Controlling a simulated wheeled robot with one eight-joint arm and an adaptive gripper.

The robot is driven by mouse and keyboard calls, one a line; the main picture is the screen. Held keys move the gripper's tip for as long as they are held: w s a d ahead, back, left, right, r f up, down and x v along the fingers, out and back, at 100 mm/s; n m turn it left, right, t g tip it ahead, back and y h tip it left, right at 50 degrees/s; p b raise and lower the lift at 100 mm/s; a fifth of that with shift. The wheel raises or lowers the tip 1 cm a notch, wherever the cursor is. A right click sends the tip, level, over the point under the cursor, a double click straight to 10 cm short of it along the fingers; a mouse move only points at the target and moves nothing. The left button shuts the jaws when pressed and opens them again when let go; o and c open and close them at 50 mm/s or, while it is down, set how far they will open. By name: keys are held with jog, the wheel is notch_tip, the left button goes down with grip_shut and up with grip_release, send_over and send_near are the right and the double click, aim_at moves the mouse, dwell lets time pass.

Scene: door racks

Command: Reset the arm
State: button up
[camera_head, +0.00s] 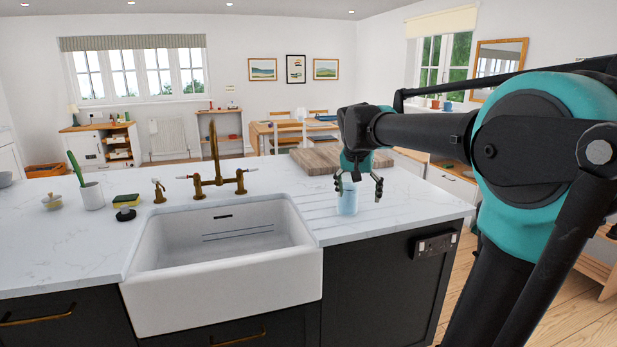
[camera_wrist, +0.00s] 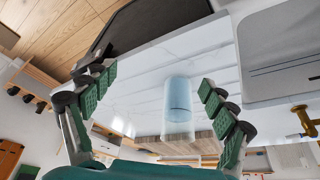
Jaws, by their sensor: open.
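My gripper (camera_head: 357,190) is over the right end of the white marble worktop (camera_head: 80,246), to the right of the sink. In the wrist view my gripper (camera_wrist: 150,92) is open, with its green finger pads spread wide. A pale blue, see-through glass (camera_wrist: 178,97) stands on the worktop between the spread fingers, with a gap to each side. In the head view the glass (camera_head: 347,200) is partly behind a finger. My arm reaches in from the right side.
A white sink (camera_head: 220,285) with a brass tap (camera_head: 214,165) is left of the glass. A wooden board (camera_head: 318,158) lies behind it. A sponge (camera_head: 126,200) and a white pot (camera_head: 92,196) are at the left. Wooden floor (camera_head: 458,290) is open past the worktop's right end.

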jog(key=s+d+f+n+y, duration=0.1)
jog(key=s+d+f+n, duration=0.1)
jog(key=s+f, duration=0.9)
jog(key=s+d+f+n, duration=0.2)
jog(key=s+f, duration=1)
jog(key=f, duration=0.2)
jog(key=shift+d+f+y, duration=0.2)
jog(key=shift+f+y, duration=0.15)
jog(key=shift+y, duration=0.05)
jog(key=shift+s, duration=0.1)
